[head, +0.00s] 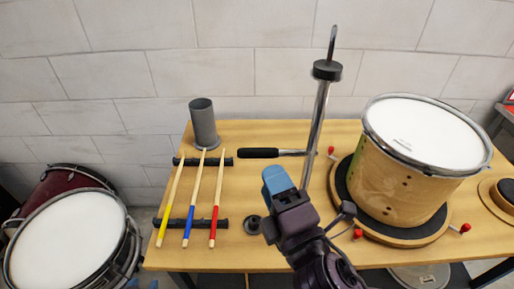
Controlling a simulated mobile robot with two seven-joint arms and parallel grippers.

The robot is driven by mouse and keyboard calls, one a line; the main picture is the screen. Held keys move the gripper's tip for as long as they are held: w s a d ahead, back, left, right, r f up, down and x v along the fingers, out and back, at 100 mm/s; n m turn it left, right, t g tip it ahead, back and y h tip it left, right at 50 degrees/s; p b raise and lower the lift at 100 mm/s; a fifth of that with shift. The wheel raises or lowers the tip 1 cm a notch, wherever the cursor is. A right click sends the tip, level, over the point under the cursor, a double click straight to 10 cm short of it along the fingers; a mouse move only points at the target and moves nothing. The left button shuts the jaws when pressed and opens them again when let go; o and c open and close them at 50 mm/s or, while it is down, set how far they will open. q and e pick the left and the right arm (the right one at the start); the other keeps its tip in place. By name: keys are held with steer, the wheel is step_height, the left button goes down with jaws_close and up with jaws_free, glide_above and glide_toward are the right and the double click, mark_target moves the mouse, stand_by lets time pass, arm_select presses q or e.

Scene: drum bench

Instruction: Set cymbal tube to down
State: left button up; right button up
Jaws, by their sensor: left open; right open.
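The cymbal tube (318,118) is a tall chrome tube rising from the bench, leaning a little to the right in the head view. A black collar (327,70) sits near its top, with a thin hooked rod above it. The tube's lower end is hidden behind or close to my gripper. My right gripper (277,181), with blue fingertips, comes up from the bottom, left of the tube's lower part. It is open, with nothing seen between the fingers; I cannot tell whether it touches the tube. My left gripper is not in view.
A wooden drum (400,170) stands right of the tube on a round base with red knobs. A black-handled rod (258,153) lies left of the tube. Three drumsticks (190,210) rest on black racks beside a grey cup (203,125). A small dark disc (254,224) lies near the gripper.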

mark_target(258, 154)
steer(key=p+x, duration=0.1)
steer(key=x, duration=0.6)
steer(key=shift+w, duration=0.1)
jaws_close()
